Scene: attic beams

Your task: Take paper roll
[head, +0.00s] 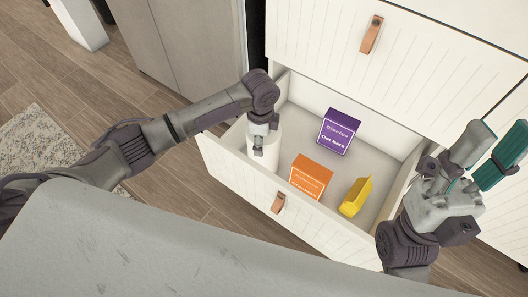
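A white paper roll (264,155) stands upright in the left end of an open drawer (232,171). My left gripper (259,150) is over the roll and points down at it. Its fingers overlap the roll in the head view, and I cannot tell whether they grip it or only touch it. My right gripper (492,152) is raised at the right, beyond the drawer's right end. Its fingers are spread and empty.
The drawer also holds a purple box (338,132), an orange box (311,176) and a yellow box (356,196). A closed drawer (400,60) with a leather pull is above. A grey surface (190,250) fills the lower left foreground.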

